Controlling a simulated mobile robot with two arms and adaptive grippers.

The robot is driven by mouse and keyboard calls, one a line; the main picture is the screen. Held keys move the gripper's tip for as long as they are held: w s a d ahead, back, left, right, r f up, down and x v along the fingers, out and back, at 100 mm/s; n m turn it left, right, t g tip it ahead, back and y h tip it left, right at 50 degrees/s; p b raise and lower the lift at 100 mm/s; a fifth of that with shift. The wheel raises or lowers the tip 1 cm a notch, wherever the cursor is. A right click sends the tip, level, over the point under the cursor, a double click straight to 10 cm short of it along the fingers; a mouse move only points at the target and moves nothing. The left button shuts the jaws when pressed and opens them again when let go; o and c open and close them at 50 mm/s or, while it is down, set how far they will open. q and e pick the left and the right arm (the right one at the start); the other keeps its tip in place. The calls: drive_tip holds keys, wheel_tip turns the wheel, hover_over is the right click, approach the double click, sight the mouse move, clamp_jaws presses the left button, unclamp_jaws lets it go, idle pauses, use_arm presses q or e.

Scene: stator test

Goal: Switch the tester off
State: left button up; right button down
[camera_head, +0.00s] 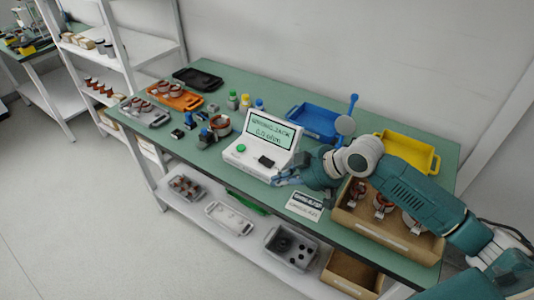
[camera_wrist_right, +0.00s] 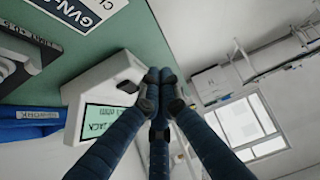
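The tester (camera_head: 262,140) is a white box with a sloped face on the green table. Its lit green screen (camera_head: 267,130) reads "WRONG JACK" and "0.0 ohm". A green button (camera_head: 241,148) and a black part (camera_head: 266,161) sit on its lower front. My right gripper (camera_head: 283,179) is at the tester's front right corner. In the right wrist view the blue fingers of the gripper (camera_wrist_right: 160,82) are drawn together with nothing visible between them. The tester (camera_wrist_right: 98,82) is beside them there; I cannot tell if they touch. My left gripper is in no view.
A printed label (camera_head: 304,206) and a cardboard box (camera_head: 370,222) with copper-wound parts lie near my right arm. Blue (camera_head: 316,123) and yellow (camera_head: 409,151) bins stand behind. Small parts and an orange tray (camera_head: 175,97) are left of the tester. Trays fill the lower shelf.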

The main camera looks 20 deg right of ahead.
drive_tip(key=w+d+r+t, duration=0.1)
drive_tip(key=w+d+r, duration=0.4)
drive_tip(key=r, duration=0.3)
drive_tip(key=shift+w+d+r+m+t, duration=0.15)
drive_tip(key=shift+d+r+m+t, duration=0.15)
drive_tip(key=shift+r, duration=0.1)
drive_tip(key=shift+w+a+f, duration=0.1)
drive_tip(key=p, duration=0.3)
hover_over(267, 163)
drive_tip(key=f, duration=0.5)
drive_tip(key=shift+s+d+f, duration=0.1)
drive_tip(key=shift+s+d, duration=0.25)
drive_tip(key=shift+s, duration=0.05)
drive_tip(key=f, duration=0.2)
drive_tip(key=w+f, duration=0.1)
drive_tip(key=shift+a+f, duration=0.3)
drive_tip(key=shift+f, duration=0.05)
drive_tip(key=shift+f+p, duration=0.35)
drive_tip(key=shift+f, duration=0.2)
